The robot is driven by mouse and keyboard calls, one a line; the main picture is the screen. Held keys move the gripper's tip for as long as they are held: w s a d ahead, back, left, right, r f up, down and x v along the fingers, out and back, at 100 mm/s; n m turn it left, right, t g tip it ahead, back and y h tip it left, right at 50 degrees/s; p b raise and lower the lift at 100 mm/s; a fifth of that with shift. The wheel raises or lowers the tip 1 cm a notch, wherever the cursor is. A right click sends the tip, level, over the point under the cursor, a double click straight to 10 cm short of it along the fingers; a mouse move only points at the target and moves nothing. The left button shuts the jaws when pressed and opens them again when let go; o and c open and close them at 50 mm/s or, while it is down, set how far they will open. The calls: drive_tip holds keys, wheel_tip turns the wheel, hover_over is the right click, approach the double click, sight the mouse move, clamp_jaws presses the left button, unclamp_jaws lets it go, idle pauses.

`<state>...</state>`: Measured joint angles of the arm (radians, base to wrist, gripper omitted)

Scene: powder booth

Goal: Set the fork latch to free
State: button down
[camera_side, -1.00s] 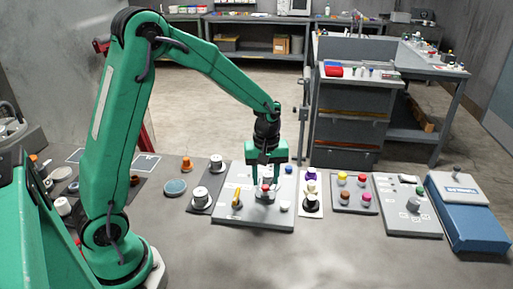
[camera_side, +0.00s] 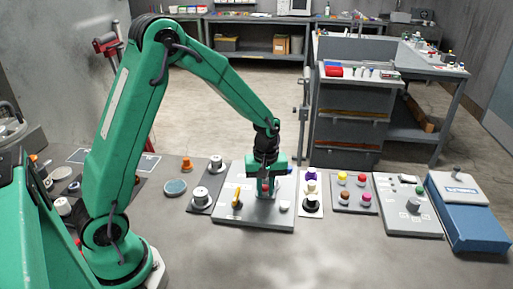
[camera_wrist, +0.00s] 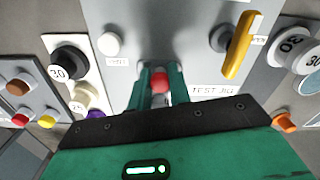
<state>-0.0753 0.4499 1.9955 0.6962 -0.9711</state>
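A grey panel marked "TEST JIG" (camera_side: 272,219) lies on the bench; it fills the top of the wrist view (camera_wrist: 190,20). My gripper (camera_side: 265,193) is low over its middle, pointing down. In the wrist view my two green fingers (camera_wrist: 160,72) stand on either side of a round red part (camera_wrist: 160,83). Contact on both sides is not clear, and the fingers hide its base. A yellow lever (camera_side: 237,199) on the panel stands clear of my fingers; it also shows in the wrist view (camera_wrist: 242,45). No readable label identifies the fork latch.
A white knob (camera_side: 285,206) is on the same panel, right of my gripper. Panels with dials (camera_side: 311,203) and coloured buttons (camera_side: 343,178) stand to the right. A dial block (camera_side: 200,194) stands to the left. The front bench is clear.

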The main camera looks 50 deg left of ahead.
drive_tip(key=shift+s+d, duration=2.1)
drive_tip(key=c, duration=1.3)
unclamp_jaws()
drive_tip(key=shift+r, duration=0.2)
drive_tip(key=shift+r, duration=0.2)
wheel_tip(320, 180, up, 7)
drive_tip(key=shift+r, duration=0.15)
